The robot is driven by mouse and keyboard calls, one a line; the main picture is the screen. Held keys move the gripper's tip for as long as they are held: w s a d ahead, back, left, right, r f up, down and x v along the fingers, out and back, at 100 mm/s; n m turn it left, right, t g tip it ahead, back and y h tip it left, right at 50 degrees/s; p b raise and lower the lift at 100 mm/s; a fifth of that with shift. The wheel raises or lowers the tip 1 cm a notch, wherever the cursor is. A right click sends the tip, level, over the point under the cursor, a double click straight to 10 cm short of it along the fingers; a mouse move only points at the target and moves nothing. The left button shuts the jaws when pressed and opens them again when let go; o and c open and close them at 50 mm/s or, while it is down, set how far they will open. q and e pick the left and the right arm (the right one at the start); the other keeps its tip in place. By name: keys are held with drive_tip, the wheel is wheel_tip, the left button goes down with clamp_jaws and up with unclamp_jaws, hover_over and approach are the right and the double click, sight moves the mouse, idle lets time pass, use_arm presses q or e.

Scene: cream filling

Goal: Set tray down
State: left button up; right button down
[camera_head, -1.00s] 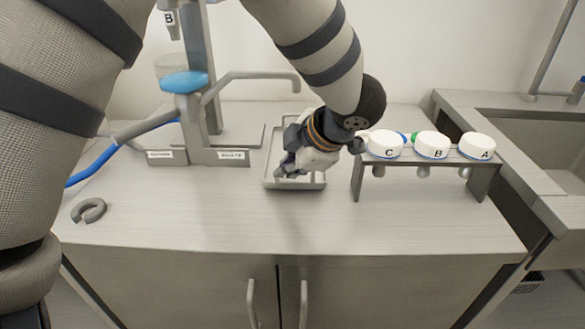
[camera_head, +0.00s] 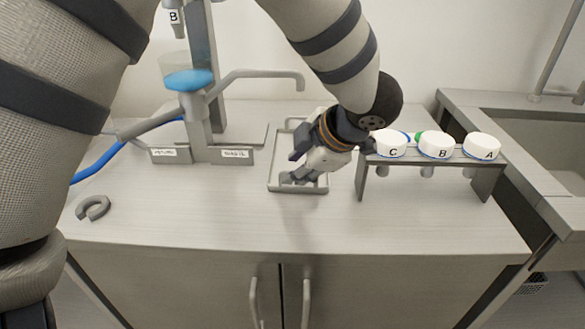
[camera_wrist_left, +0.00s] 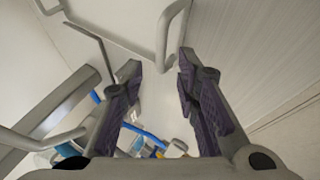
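The tray (camera_head: 310,191) is a shallow grey rectangular frame that appears to lie flat on the counter, left of the cup rack. My left gripper (camera_head: 294,165) is over the tray, with its fingers spread apart and pointing left. Part of the tray is hidden behind it. In the left wrist view the two dark fingers (camera_wrist_left: 158,66) stand wide apart with nothing clamped between them. A bent grey bar (camera_wrist_left: 165,45) shows beyond the fingertips; I cannot tell for sure whether it belongs to the tray. My right gripper is not in view.
A dispenser stand (camera_head: 205,130) with a blue funnel and bent tube stands left. A grey C-shaped piece (camera_head: 93,208) lies front left. The counter front (camera_head: 300,225) is clear.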

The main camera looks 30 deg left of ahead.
use_arm(q)
drive_tip(key=v, duration=0.9)
drive_tip(key=shift+d+r+p, duration=0.2)
drive_tip(key=shift+r+p, duration=0.15)
